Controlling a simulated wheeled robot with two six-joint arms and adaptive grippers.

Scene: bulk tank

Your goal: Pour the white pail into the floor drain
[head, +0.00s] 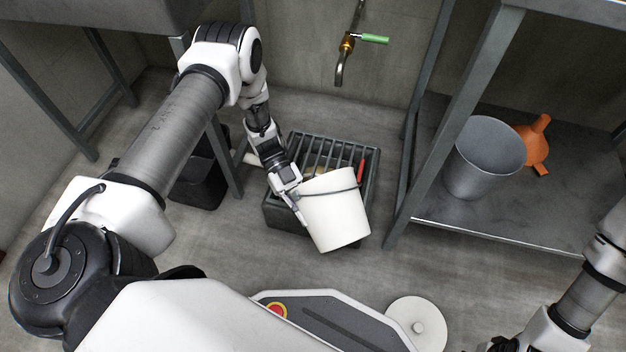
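The white pail (335,217) is tilted in the middle of the head view, its banded rim end towards the back and its base towards me. Its mouth faces away, so its inside and any contents are hidden. My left gripper (297,207) is at the pail's left side, near the rim, and appears shut on it. Behind and partly under the pail is a dark grey slatted box or grate (308,143) on the floor. I cannot tell if it is the floor drain; the pail hides its front right part. My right gripper (500,345) is barely in view at the bottom edge.
A metal rack (470,222) at the right holds a grey bucket (483,160) and an orange funnel (536,145). A green-handled tap (346,48) is on the back wall. A black bin (199,182) stands left. A white knobbed disc (405,308) lies at the bottom.

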